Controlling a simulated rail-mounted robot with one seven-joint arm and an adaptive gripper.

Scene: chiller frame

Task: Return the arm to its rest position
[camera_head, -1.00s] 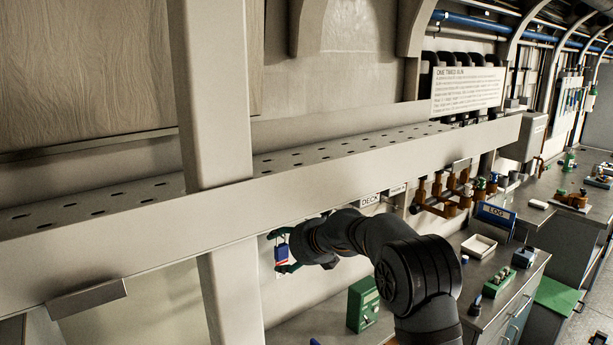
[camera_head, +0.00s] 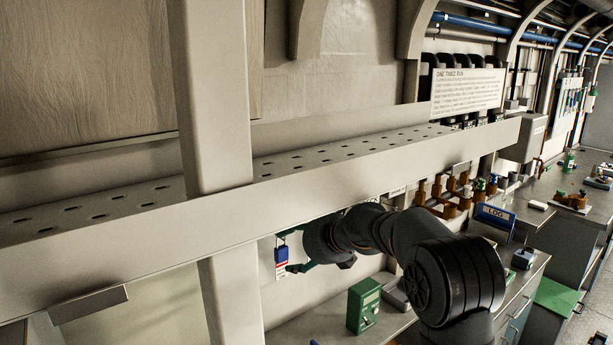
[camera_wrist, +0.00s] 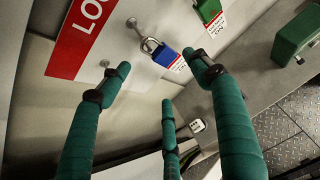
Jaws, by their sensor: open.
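My gripper (camera_wrist: 160,75) is open, with its green fingers spread and nothing between them. A blue padlock (camera_wrist: 166,56) with a red-and-white tag hangs by its shackle from a peg on a pale board with a red sign (camera_wrist: 84,38). In the wrist view it shows beyond the fingertips. In the head view the blue padlock (camera_head: 281,254) hangs at the left of my gripper (camera_head: 294,250), whose fingertips are close to it; I see no clear contact. My dark arm reaches under the long beam. Part of the gripper is hidden behind my wrist.
The perforated beam (camera_head: 330,172) runs just above my arm, with a pale post (camera_head: 212,100) at left. A green box (camera_head: 363,305) stands on the bench below. Another tagged green item (camera_wrist: 208,10) hangs near the padlock.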

